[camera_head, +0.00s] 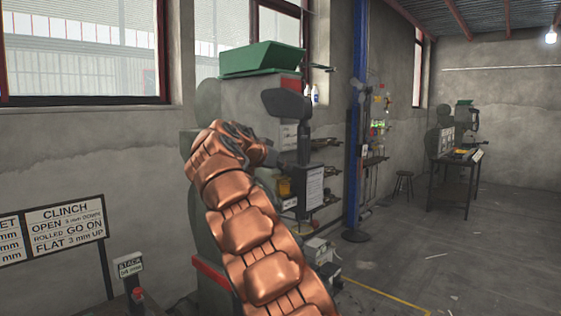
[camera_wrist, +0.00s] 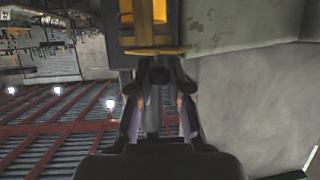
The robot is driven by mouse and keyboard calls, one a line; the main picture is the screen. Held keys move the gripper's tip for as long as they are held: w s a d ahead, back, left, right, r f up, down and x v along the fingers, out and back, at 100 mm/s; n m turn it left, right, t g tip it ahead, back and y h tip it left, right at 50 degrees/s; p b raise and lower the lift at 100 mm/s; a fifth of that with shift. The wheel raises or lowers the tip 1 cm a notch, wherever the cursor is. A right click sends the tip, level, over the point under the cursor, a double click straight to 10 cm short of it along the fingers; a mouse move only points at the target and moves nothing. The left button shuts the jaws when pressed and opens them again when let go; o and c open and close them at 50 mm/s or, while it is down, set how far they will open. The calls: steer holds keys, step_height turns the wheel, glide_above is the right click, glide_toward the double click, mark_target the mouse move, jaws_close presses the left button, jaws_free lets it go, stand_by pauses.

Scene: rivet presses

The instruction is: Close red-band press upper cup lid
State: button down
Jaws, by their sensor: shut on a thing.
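The near press (camera_head: 245,97) is a grey-green machine with a green hopper (camera_head: 262,60) on top and a red band along its upper body and base. In the wrist view, my gripper (camera_wrist: 158,80) is shut on a small dark part (camera_wrist: 159,75) close below a yellow piece (camera_wrist: 155,45) of the machine. I cannot tell whether this dark part belongs to the upper cup lid. The lid and cup are not clearly visible, so their position is unclear.
A sign board (camera_head: 64,218) is at the left. A blue post (camera_head: 356,140), a stool (camera_head: 403,184) and a second press on a table (camera_head: 455,165) stand farther right. The right floor is mostly clear.

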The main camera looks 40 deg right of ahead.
steer(key=m+g+p, duration=0.1)
steer(key=p, duration=0.1)
steer(key=m+g+p, duration=0.1)
steer(key=g+p, duration=0.1)
steer(key=p, duration=0.1)
steer(key=s+m+g+p, duration=0.1)
steer(key=m+p, duration=0.1)
steer(key=p, duration=0.1)
steer(key=shift+d+r+g+h, duration=0.2)
steer(key=shift+r+g+h, duration=0.1)
steer(key=shift+r+h, duration=0.1)
steer(key=shift+s+f+m+g+p, duration=0.2)
steer(key=shift+m+g+p, duration=0.45)
steer(key=shift+p, duration=0.6)
steer(key=shift+s+d+f+m+g+p, duration=0.15)
steer(key=shift+f+m+g+p, duration=0.1)
steer(key=shift+g+p, duration=0.3)
steer(key=c, duration=1.1)
jaws_free()
steer(key=shift+f+n+t+b, duration=0.1)
steer(key=shift+n+t+b, duration=0.4)
steer(key=shift+b, duration=0.9)
